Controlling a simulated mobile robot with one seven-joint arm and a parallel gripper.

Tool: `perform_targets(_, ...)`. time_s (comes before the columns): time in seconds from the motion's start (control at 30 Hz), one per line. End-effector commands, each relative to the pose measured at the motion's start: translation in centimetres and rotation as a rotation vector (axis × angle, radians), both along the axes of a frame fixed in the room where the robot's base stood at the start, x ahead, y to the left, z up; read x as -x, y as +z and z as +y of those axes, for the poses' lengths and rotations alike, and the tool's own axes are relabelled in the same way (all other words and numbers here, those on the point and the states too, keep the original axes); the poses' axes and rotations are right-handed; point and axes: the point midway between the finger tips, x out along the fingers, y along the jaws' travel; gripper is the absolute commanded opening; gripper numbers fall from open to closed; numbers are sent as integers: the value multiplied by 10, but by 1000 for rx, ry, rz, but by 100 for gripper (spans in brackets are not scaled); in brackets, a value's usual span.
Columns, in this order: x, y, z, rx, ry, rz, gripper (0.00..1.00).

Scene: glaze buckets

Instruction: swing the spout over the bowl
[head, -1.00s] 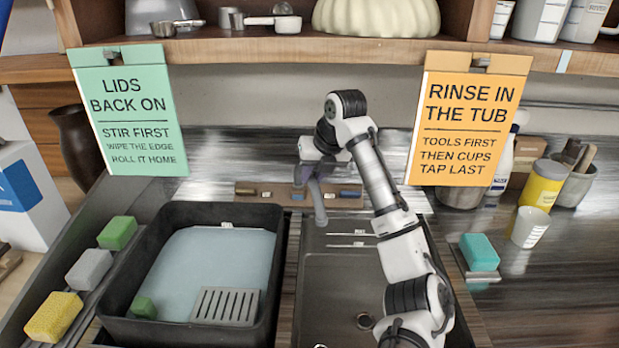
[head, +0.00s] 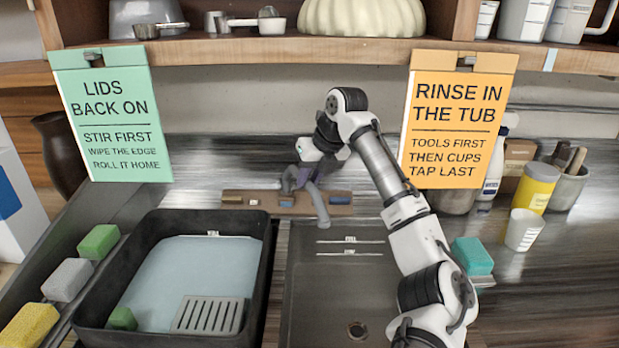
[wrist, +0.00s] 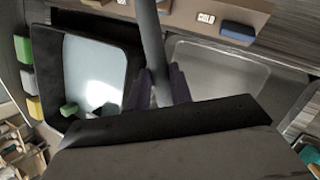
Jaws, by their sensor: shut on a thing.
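The grey tap spout (head: 320,206) rises from the tap bar and bends down, with its end over the back left part of the sink bowl (head: 300,300), a dark basin with level marks and a drain. My gripper (head: 297,179) is shut on the spout near the tap bar, partly hidden by my arm. In the wrist view, the spout (wrist: 150,45) comes down from the top between the two purple fingers of my gripper (wrist: 158,88). The sink bowl (wrist: 215,62) is to its right there.
A black tub (head: 262,260) with pale liquid, a grey grate and a green sponge stands left of the bowl. Sponges (head: 68,279) line the far left. A teal sponge (head: 472,256) and a white cup (head: 523,230) stand right. Two signs hang from the shelf (head: 240,48).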

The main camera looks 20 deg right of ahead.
Motion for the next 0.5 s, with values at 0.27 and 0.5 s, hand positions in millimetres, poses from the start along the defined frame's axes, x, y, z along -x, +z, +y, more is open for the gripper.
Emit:
perform_targets(0.27,0,0,0,0,-1,-1,43)
perform_targets(0.5,0,0,0,-1,-1,-1,43)
